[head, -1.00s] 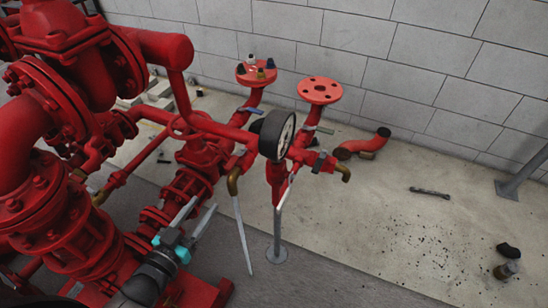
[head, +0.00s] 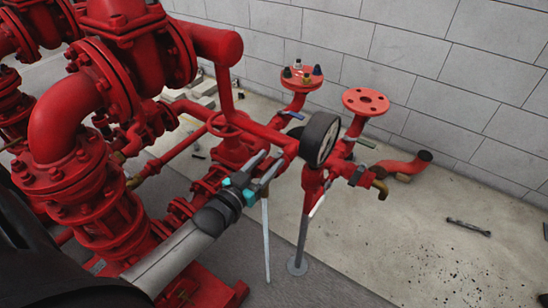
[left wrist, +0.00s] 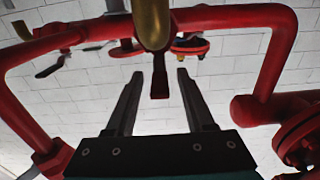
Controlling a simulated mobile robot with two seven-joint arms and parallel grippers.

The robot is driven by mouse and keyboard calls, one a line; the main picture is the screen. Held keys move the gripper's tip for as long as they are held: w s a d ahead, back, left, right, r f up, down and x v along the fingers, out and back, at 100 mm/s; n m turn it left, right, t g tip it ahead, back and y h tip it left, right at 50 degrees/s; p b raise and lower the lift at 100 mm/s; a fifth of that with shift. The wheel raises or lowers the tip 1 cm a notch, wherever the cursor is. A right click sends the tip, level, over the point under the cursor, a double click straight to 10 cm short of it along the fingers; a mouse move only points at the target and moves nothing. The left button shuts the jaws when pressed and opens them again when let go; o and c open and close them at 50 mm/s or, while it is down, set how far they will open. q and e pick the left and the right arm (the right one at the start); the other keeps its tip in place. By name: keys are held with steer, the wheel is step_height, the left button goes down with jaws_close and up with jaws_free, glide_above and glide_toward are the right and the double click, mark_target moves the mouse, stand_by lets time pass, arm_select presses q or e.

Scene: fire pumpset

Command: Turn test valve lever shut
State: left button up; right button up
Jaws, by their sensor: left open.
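My left gripper (head: 265,163) reaches in from the lower left, open, with its two fingers pointing at the red pipework left of the gauge. In the left wrist view, a brass outlet (left wrist: 152,25) hangs at top centre, and a dark red flat piece (left wrist: 160,85) shows between the open fingers, apart from both. I cannot tell whether that piece is the test valve lever. My right gripper is not in view.
A black-rimmed gauge (head: 320,140) stands just right of the gripper, above a metal post (head: 301,240). A second brass outlet (head: 380,188) is further right. Large red flanged pipes (head: 70,140) crowd the left. The floor at right is mostly open, with a wrench (head: 467,227).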

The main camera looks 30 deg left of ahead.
mark_target(275, 155)
arm_select(q)
steer(key=w, duration=0.2)
steer(key=shift+w+d, duration=0.1)
steer(key=shift+w, duration=0.4)
steer(key=c, duration=0.7)
jaws_close()
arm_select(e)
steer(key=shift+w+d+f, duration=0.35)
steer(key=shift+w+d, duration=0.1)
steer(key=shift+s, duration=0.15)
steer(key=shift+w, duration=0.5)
